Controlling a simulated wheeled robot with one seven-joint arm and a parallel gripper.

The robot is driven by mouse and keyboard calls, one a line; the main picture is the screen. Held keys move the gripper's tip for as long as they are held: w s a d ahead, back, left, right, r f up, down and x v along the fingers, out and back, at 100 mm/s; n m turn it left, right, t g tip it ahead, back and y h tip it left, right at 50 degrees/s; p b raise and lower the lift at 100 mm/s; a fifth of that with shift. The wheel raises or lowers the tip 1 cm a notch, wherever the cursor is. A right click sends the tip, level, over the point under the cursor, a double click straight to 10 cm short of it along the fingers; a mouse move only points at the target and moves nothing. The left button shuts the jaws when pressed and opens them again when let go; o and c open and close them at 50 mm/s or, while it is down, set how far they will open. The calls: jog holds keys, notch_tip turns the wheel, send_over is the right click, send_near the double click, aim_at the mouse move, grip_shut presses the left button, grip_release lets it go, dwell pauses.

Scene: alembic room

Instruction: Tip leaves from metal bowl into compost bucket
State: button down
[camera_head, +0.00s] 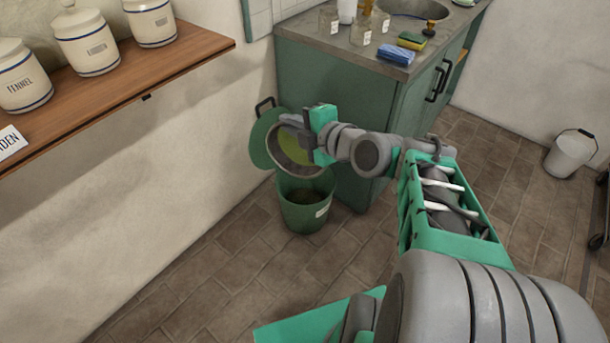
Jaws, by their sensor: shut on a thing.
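The metal bowl (297,171) hangs over the green compost bucket (303,216) and looks tilted. My gripper (301,128) is shut on the bowl's upper rim. A yellow-green area (296,148) shows inside the bowl; I cannot tell whether it is a mass of leaves. The bucket stands upright on the floor, with a pale label on its side and its green lid (262,137) raised behind it. Some dark brown-green matter (305,196) shows inside the bucket. My gripper hides part of the bowl.
A green cabinet (350,120) with a sink counter stands right behind the bucket. Jars, sponges and a blue cloth (396,54) lie on it. A wooden shelf (130,72) with white canisters is at left. A white bucket (570,155) stands far right. The front floor is clear.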

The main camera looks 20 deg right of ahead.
notch_tip(320, 180, up, 2)
jog(key=m+g+y+p, duration=0.1)
jog(key=m+p, duration=0.1)
jog(key=p, duration=0.1)
jog(key=shift+r+g+p, duration=0.1)
jog(key=shift+g+p, duration=0.25)
jog(key=shift+g, duration=0.05)
jog(key=m+g+y+p, duration=0.1)
jog(key=p, duration=0.2)
jog(key=r+m+g+p, duration=0.1)
jog(key=m+p, duration=0.1)
jog(key=shift+y+p, duration=0.4)
jog(key=m+g+y+p, duration=0.1)
jog(key=m+p, duration=0.1)
jog(key=p, duration=0.2)
jog(key=m+g+y+p, duration=0.2)
jog(key=p, duration=0.1)
jog(key=shift+r+m+g+y+p, duration=0.3)
jog(key=shift+r+m+p, duration=0.05)
jog(key=shift+m+p, duration=0.05)
